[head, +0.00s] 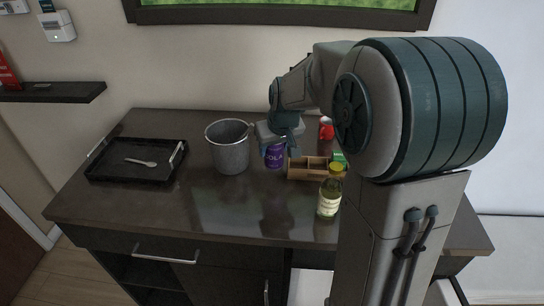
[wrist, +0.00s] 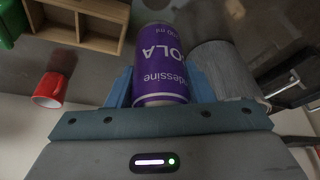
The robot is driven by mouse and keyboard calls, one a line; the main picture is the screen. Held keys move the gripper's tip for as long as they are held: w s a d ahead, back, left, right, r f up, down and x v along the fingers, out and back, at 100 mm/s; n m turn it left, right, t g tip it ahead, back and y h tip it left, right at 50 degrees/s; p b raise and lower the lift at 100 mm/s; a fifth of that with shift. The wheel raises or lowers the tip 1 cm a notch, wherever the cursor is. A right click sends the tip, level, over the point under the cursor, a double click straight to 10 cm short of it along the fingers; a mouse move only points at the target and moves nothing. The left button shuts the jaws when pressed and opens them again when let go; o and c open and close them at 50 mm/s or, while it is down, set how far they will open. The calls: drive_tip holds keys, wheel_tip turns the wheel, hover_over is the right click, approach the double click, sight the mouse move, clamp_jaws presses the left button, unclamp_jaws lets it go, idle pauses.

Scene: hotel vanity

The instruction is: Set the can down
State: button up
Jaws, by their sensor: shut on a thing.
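The purple can (head: 274,158) is upright in the head view, between the metal bucket and the wooden box. It also fills the middle of the wrist view (wrist: 160,60), with white lettering reading "OLA". My gripper (head: 275,144) is shut on it, with a blue finger on each side of the can in the wrist view (wrist: 163,88). I cannot tell whether the can's base touches the dark counter (head: 190,210).
The bucket (head: 228,150) stands close left of the can. The wooden box (head: 305,170), a bottle (head: 330,195) and a red mug (head: 326,129) are to its right. A black tray (head: 105,178) with a spoon (head: 140,162) lies far left. The front counter is clear.

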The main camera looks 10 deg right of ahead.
sight(273, 159)
drive_tip(key=shift+w+a+f, duration=0.15)
drive_tip(key=shift+a, duration=0.1)
drive_tip(key=shift+f, duration=2)
drive_tip(key=shift+f, duration=0.15)
drive_tip(key=o, duration=1.1)
